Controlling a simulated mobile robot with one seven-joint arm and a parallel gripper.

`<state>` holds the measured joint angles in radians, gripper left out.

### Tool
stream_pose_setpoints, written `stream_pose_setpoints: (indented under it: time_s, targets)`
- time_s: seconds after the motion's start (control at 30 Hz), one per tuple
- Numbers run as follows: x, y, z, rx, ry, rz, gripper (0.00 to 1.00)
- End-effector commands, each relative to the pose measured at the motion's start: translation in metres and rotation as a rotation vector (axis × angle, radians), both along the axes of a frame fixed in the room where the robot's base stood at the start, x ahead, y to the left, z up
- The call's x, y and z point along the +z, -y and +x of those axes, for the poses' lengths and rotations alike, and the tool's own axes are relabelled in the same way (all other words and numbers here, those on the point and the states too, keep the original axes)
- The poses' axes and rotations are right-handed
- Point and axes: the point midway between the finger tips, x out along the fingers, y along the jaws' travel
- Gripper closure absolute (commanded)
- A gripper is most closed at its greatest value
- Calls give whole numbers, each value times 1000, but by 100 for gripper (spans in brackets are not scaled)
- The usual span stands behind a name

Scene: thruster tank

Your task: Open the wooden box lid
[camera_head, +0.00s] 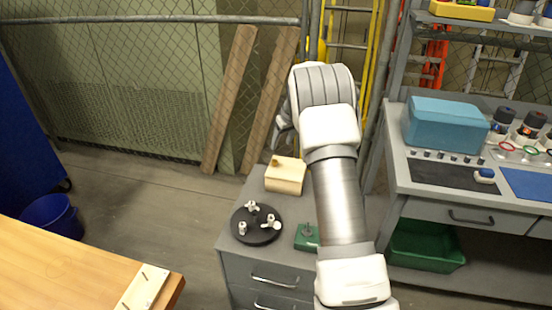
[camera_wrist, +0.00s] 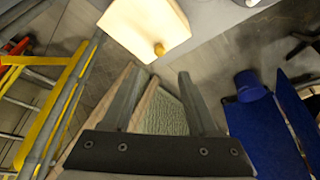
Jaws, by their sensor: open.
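The wooden box (camera_head: 284,178) is a small pale box with a round yellow-tan knob (camera_head: 275,161) on it. It sits at the back of the grey drawer cabinet, and its lid looks closed. In the wrist view the box (camera_wrist: 143,22) is at the top, with its knob (camera_wrist: 159,49) towards me. My gripper (camera_wrist: 162,76) is open and empty; its two grey fingers point towards the knob side, apart from the box. In the head view my gripper is mostly hidden behind my wrist, above the box.
A black round tray (camera_head: 240,224) with several small metal parts stands in front of the box on the grey cabinet (camera_head: 262,266). A green block (camera_head: 307,237) lies beside it. Wooden planks (camera_head: 230,98) and a mesh fence stand behind. A workbench with a teal box (camera_head: 445,125) is at right.

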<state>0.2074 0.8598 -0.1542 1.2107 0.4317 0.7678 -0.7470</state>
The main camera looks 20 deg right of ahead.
Motion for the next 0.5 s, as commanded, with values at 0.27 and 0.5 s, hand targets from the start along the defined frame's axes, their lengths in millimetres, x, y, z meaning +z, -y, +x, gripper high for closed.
stream_pose_setpoints:
  time_s: [0.27,0.5]
  targets:
    - [-53,-4,21,2,-2,-1,41]
    - [-85,-6,34,1,0,-2,41]
